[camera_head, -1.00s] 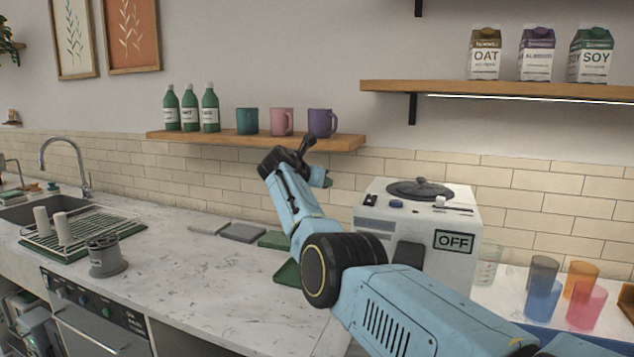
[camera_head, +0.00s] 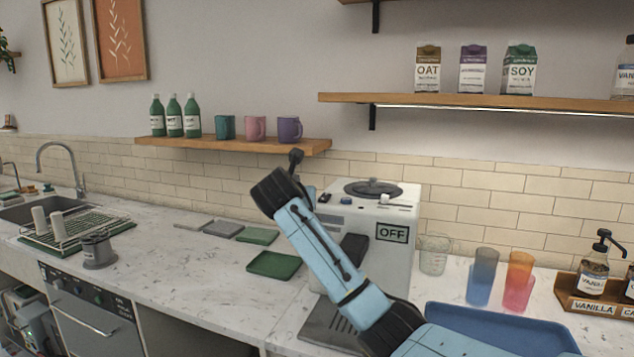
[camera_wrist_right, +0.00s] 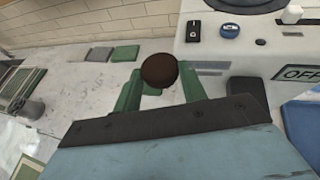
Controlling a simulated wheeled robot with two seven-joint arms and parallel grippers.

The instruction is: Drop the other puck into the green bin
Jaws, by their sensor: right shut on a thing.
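My right arm enters the head view from the lower right, with its dark wrist raised in front of the coffee machine (camera_head: 385,240). Its fingers are hidden behind the wrist there. In the right wrist view, the green fingers of my right gripper (camera_wrist_right: 160,88) are shut on a dark brown round puck (camera_wrist_right: 159,70). The puck is held up above the counter. I cannot make out a green bin in either view. A shallow green tray (camera_head: 273,265) lies on the counter left of the machine. My left gripper is not in view.
A grey cup-shaped holder (camera_head: 98,250) and a dish rack (camera_head: 75,228) stand on the left counter near the sink. A blue tray (camera_head: 500,325) and coloured cups (camera_head: 482,277) are at the right. Shelves with mugs and cartons hang behind.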

